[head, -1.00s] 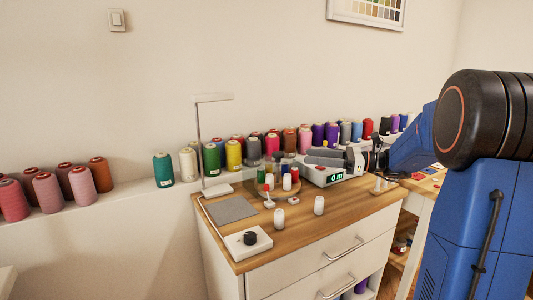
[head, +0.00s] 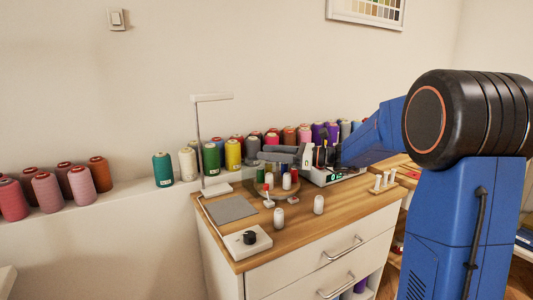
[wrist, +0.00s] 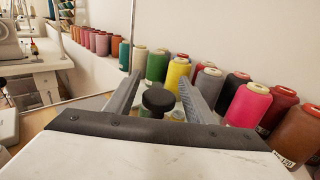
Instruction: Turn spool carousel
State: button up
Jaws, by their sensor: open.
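The spool carousel (head: 257,187) is a round wooden base on the wooden cabinet top, with small white, red and green spools on it. In the wrist view a dark round knob (wrist: 158,99) stands between my fingers, with small spools partly seen behind it. My gripper (head: 275,154) is open above the carousel, its grey fingers reaching left over it. In the wrist view the two fingers of my gripper (wrist: 160,92) lie on either side of the knob, with gaps, and seem not to touch it. Much of the carousel is hidden by my gripper in the wrist view.
Large thread cones, such as a yellow one (head: 233,154), line the ledge behind. A white lamp (head: 212,98) stands left of the carousel. A control box with a black knob (head: 249,238) and a grey pad (head: 232,208) are front left.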

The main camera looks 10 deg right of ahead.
jog(key=shift+w+a, duration=0.3)
jog(key=shift+a, duration=0.2)
grip_shut()
